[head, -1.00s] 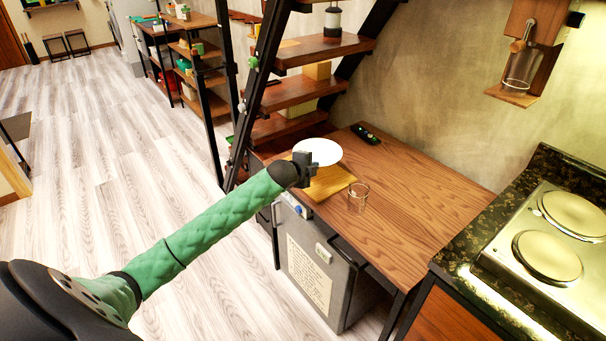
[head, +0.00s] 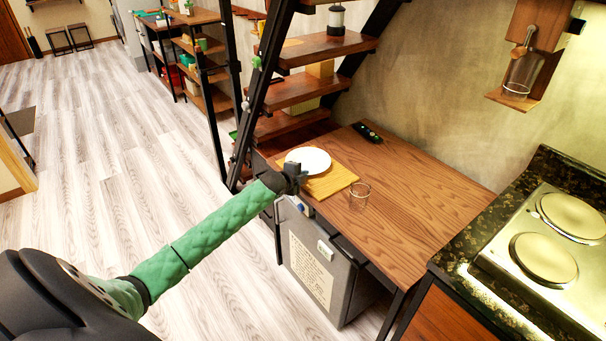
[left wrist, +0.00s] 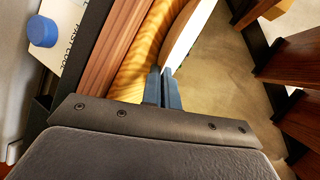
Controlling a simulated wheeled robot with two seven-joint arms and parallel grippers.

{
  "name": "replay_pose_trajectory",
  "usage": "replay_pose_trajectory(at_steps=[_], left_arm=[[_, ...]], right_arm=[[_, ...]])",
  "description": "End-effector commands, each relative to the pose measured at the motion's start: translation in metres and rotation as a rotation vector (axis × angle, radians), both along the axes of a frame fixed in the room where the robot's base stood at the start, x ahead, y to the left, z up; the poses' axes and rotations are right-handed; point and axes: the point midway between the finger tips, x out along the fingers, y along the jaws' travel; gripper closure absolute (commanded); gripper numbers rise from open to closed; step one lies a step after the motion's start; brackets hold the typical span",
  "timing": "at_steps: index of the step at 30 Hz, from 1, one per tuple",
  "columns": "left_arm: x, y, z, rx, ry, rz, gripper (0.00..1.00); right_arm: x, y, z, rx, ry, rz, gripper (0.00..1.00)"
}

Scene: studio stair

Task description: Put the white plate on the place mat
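The white plate (head: 308,159) is at the left end of the wooden table, level and over the back left part of the yellow place mat (head: 334,183). My left gripper (head: 293,172) is at the plate's near left rim. In the left wrist view its fingers (left wrist: 171,88) are close together with the rim of the plate (left wrist: 190,32) between them. The mat (left wrist: 150,48) shows beside the plate's underside there. I cannot tell whether the plate touches the mat. My right gripper is not in view.
A clear glass (head: 359,195) stands just right of the mat. A dark object (head: 367,132) lies at the table's back edge. The stair (head: 300,90) rises close behind on the left. The table (head: 420,205) is clear on the right, before the stove (head: 545,258).

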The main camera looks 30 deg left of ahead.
Motion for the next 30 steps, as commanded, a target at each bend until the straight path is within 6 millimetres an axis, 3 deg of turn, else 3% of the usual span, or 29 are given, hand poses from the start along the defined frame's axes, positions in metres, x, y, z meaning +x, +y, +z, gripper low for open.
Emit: replay_pose_trajectory(at_steps=[10, 12, 21, 25, 27, 30], left_arm=[[0.000, 0.000, -0.002, 0.001, -0.001, 0.000, 1.00], [0.000, 0.000, -0.002, 0.001, 0.000, 0.000, 0.89], [0.000, 0.000, 0.001, 0.000, 0.000, 0.000, 0.89], [-0.011, 0.001, 0.003, 0.002, 0.000, 0.000, 0.89], [-0.020, 0.001, 0.006, 0.003, 0.000, -0.001, 0.89], [-0.036, 0.002, 0.014, 0.004, 0.001, -0.001, 0.89]], right_arm=[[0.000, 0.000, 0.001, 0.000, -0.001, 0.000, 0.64], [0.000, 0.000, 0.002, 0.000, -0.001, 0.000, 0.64], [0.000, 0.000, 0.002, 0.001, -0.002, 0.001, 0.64], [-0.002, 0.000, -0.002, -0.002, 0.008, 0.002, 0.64], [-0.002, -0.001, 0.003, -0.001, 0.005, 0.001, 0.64], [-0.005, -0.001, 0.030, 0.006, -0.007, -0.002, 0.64]])
